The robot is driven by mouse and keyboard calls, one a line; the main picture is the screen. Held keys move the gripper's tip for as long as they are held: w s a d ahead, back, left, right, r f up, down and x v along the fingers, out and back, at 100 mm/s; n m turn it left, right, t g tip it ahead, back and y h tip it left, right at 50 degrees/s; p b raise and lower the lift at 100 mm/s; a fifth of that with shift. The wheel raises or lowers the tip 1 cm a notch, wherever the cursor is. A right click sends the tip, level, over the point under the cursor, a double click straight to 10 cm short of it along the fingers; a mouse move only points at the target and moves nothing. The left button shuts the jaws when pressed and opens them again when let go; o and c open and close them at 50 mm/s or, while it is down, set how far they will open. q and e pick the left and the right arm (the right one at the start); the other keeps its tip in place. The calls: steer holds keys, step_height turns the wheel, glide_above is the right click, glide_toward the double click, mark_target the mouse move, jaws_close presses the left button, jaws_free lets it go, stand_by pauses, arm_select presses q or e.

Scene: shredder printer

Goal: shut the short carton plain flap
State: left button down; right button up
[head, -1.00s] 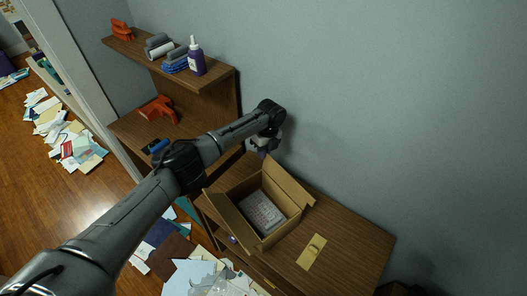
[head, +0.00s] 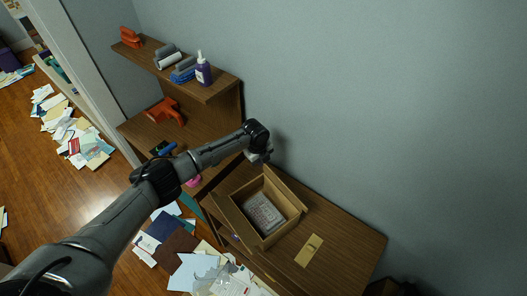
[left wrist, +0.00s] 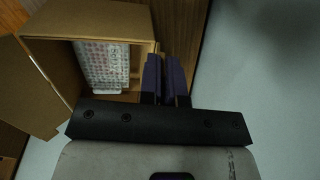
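The open brown carton (head: 288,216) stands on the wooden desk with a white printed item (head: 263,212) inside. One long flap (head: 233,221) leans outward on the left, and another (head: 286,187) stands up on the wall side. I cannot make out clearly which flap is the short plain one. My left gripper (head: 262,158) is above the desk beyond the carton's far end. The outward flap (left wrist: 22,85) shows at left there.
The wall is close behind the carton. A tan piece (head: 309,250) lies on the desk to the right. A shelf (head: 205,92) with a purple bottle (head: 203,72) stands at the back left. An orange tool (head: 167,110) lies below it. Papers (head: 195,270) litter the floor.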

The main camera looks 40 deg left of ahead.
arm_select(q)
steer(key=shift+s+a+f+t+h+p, duration=0.15)
steer(key=shift+s+t+p, duration=0.15)
steer(key=shift+t, duration=0.25)
steer(key=shift+s+a+f+t+h+p, duration=0.1)
steer(key=shift+s+t+h+p, duration=0.15)
steer(key=shift+s+t, duration=0.25)
steer(key=shift+s+a+f+t+h+p, duration=0.1)
steer(key=shift+s+t+p, duration=0.2)
steer(key=shift+t, duration=0.25)
arm_select(e)
steer(key=shift+a+r, duration=0.1)
steer(key=shift+r, duration=1.1)
arm_select(q)
steer(key=c, duration=1.3)
jaws_free()
steer(key=shift+r, duration=0.15)
steer(key=v, duration=1.3)
steer(key=shift+s+r+p, duration=0.2)
steer(key=shift+s+p, duration=0.1)
arm_select(e)
steer(key=shift+r, duration=0.3)
